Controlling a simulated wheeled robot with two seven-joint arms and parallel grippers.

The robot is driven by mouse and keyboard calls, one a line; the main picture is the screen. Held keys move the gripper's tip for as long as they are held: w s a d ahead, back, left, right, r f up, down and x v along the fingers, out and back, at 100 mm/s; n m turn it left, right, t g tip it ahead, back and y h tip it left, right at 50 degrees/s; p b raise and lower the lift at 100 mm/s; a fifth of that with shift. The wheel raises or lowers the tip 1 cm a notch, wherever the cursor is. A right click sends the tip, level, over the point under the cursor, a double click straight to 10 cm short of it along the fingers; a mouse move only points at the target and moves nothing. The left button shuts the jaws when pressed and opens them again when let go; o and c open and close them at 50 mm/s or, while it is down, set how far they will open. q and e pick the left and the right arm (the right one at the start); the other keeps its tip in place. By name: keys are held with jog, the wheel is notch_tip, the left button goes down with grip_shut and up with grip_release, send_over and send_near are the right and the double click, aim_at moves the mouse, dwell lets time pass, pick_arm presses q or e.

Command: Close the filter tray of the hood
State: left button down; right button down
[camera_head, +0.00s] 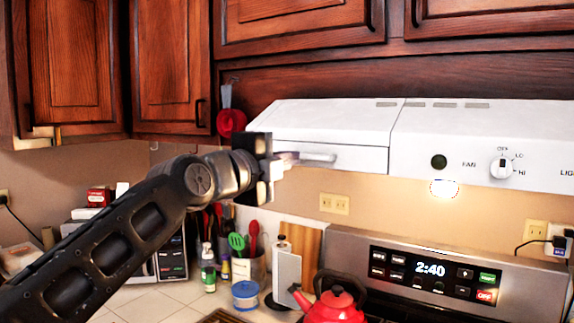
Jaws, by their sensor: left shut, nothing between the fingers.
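The white hood (480,135) runs under the upper cabinets at the right. Its left section holds the filter tray front (362,159), a white panel with a seam along its top and a pale bar handle (318,157). I cannot tell clearly how far the tray stands out. My left gripper (288,159) is shut and empty, at the left end of the tray front, beside the handle. Its dark body hides the tray's left corner. I cannot tell whether the fingertips touch the handle or the panel. My right gripper is not in view.
Dark wood cabinets (172,65) hang above and to the left. Below are a stove panel (430,272), a red kettle (333,305), a utensil holder (248,268) and bottles on the tiled counter. A red utensil (231,122) hangs behind my gripper. The space before the hood's right part is clear.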

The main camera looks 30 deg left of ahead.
pick_arm(q)
jog(key=s+b, duration=0.3)
jog(key=s, duration=0.6)
jog(key=shift+s, duration=0.3)
jog(key=shift+s, duration=0.1)
